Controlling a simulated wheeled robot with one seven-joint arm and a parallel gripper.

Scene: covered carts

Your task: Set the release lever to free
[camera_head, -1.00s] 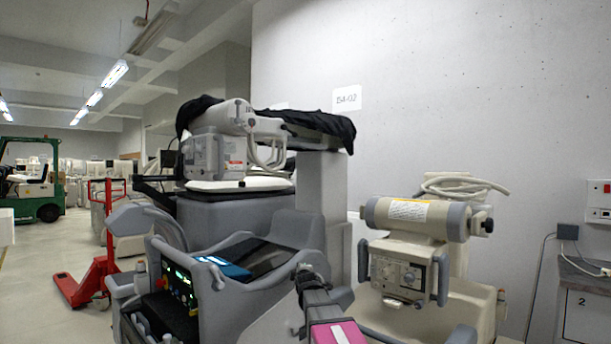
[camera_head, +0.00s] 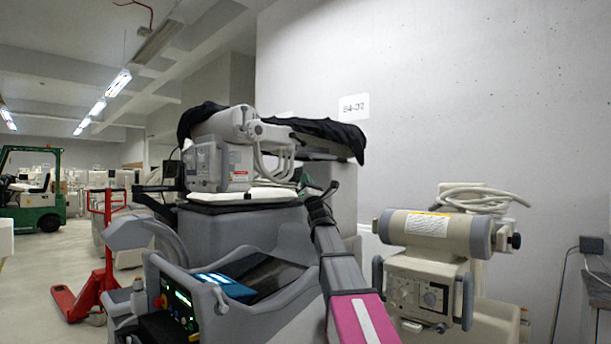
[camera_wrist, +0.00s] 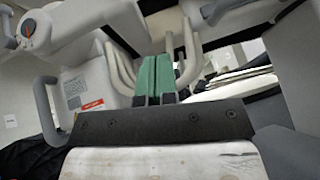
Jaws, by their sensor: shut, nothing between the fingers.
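My gripper shows in the wrist view (camera_wrist: 155,78) as two green fingers pressed together with nothing between them. In the head view it (camera_head: 313,186) is partly hidden, beside the cables at the right of the tube head on the covered cart (camera_head: 255,235). A round dial with a red pointer (camera_wrist: 29,30) shows at the upper left of the wrist view, apart from the fingers. It seems to match the round knob (camera_head: 254,130) on the tube head in the head view. I cannot tell whether this is the release lever.
Pale looped cables (camera_wrist: 188,55) hang close around my fingers. A black cover (camera_head: 330,133) lies over the cart's top. A second beige unit (camera_head: 432,228) stands at the right, by the wall. A red pallet jack (camera_head: 103,270) and a green forklift (camera_head: 35,190) stand at the left.

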